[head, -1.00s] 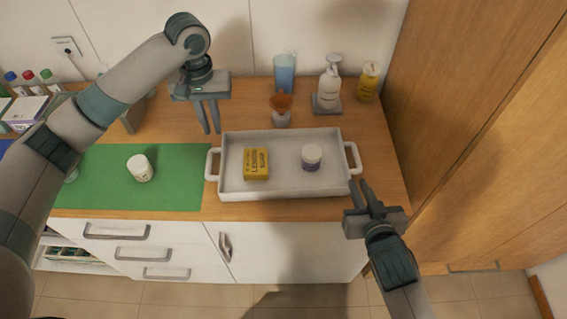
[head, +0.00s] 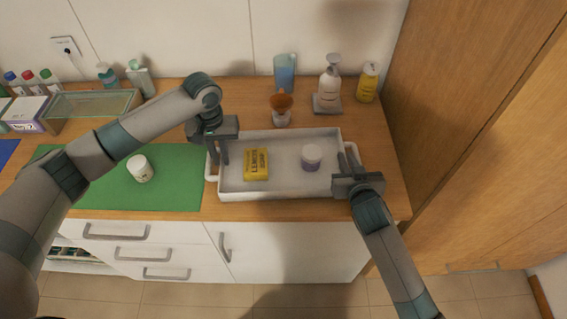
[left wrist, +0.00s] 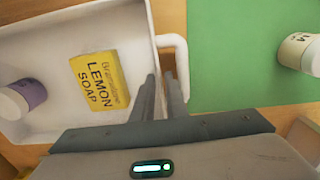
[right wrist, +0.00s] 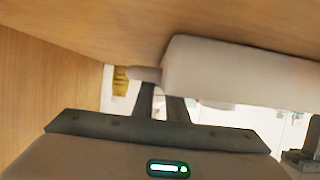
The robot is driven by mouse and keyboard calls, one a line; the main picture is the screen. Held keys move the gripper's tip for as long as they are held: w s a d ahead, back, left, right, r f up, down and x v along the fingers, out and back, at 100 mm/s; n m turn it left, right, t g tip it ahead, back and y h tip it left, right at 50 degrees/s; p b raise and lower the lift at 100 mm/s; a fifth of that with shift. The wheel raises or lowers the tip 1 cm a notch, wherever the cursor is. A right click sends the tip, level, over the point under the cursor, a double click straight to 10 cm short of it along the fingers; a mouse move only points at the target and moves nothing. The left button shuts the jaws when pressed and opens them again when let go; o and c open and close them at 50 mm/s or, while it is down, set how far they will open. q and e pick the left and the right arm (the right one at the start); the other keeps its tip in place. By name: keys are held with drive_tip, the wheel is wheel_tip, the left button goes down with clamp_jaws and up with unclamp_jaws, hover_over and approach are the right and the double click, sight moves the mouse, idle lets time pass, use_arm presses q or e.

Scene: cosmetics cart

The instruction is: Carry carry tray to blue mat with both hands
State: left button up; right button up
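The carry tray (head: 280,193) is a white rectangular tray with a loop handle at each end, on the wooden counter. It holds a yellow lemon soap box (head: 256,164) and a white jar with a purple band (head: 312,156). My left gripper (head: 219,158) is at the tray's left handle, its fingers apart; the handle (left wrist: 183,55) shows by the fingertips in the left wrist view. My right gripper (head: 347,163) is at the right handle, fingers apart; the handle is partly hidden there. Only a sliver of the blue mat (head: 7,152) shows at the far left edge.
A green mat (head: 100,195) with a white jar (head: 139,168) lies left of the tray. A glass-topped box (head: 95,103) is behind the green mat.

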use_arm(q)
drive_tip(key=shift+f, duration=0.1)
drive_tip(key=shift+c, duration=0.5)
use_arm(e)
drive_tip(key=shift+w, duration=0.1)
drive_tip(key=shift+c, duration=0.5)
use_arm(q)
clamp_jaws()
use_arm(e)
clamp_jaws()
use_arm(q)
drive_tip(key=shift+r, duration=0.3)
use_arm(e)
drive_tip(key=shift+r, duration=0.2)
